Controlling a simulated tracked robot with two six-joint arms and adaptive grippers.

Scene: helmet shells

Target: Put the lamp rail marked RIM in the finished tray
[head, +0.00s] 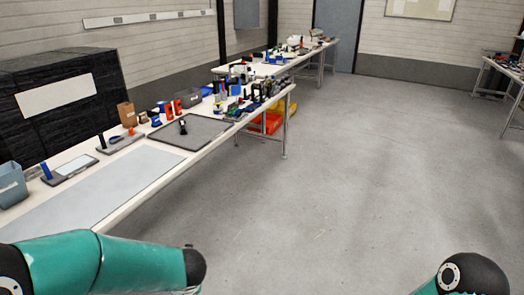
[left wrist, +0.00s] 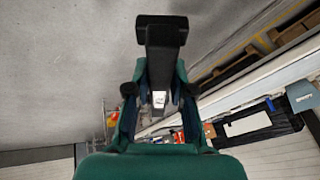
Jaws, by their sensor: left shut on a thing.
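In the left wrist view my left gripper (left wrist: 160,108) is shut on a dark, black lamp rail (left wrist: 165,42). The rail sticks out beyond the fingertips, and its far end is wider. A small white label (left wrist: 159,98) shows between the fingers; its word is too small to read. In the head view my left arm comes in at the bottom left, and its gripper is out of the picture. My right gripper is not in view. A flat dark grey tray (head: 215,133) lies on the near table with a small black upright thing on it; I cannot tell whether it is the finished tray.
The near table (head: 75,222) runs along the left wall with a pale mat, a blue-grey bin (head: 12,185), a brown box (head: 127,114) and several small coloured parts. Yellow and red bins (head: 268,122) stand beneath its far end. The floor in the middle is clear.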

